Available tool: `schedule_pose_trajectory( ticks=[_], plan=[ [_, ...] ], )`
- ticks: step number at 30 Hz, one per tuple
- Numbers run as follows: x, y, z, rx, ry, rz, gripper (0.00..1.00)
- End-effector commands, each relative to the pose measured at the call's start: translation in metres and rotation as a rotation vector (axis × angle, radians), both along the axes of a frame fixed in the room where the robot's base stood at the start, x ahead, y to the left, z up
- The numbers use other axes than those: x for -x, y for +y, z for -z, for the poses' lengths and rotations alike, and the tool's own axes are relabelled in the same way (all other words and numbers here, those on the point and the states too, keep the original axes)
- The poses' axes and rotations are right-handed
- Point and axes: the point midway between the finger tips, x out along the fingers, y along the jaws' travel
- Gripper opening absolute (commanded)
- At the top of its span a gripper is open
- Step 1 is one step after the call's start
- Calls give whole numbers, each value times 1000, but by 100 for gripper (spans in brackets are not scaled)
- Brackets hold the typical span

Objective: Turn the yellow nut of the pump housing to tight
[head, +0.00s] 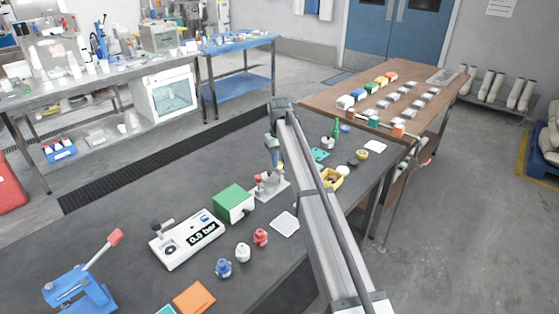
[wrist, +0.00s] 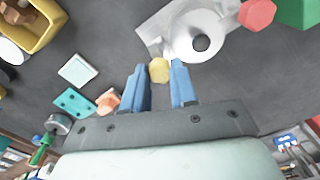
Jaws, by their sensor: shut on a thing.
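The grey pump housing (head: 270,187) stands on the dark bench, beside the green box. In the wrist view the housing (wrist: 183,30) shows a round ring with a dark bore. The small yellow nut (wrist: 159,70) is at the edge of the housing, between the tips of my gripper (wrist: 160,80). My gripper's blue fingers are shut on the nut, one on each side. In the head view my gripper (head: 275,165) points down at the housing, and I cannot make out the nut there. How tight the nut is cannot be seen.
A green box (head: 234,203) and a red knob (head: 258,178) are close to the housing. A white gauge unit (head: 186,238) reading 0.0 bar stands to the left. A yellow bin (head: 331,179) and a white pad (head: 285,224) lie to the right.

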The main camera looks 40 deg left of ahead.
Motion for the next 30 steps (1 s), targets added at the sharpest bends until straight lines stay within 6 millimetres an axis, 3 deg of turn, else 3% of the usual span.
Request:
schedule_pose_trajectory(
  ticks=[30],
  plan=[
    [0, 0, 0, 0, 0, 958, 0]
  ],
)
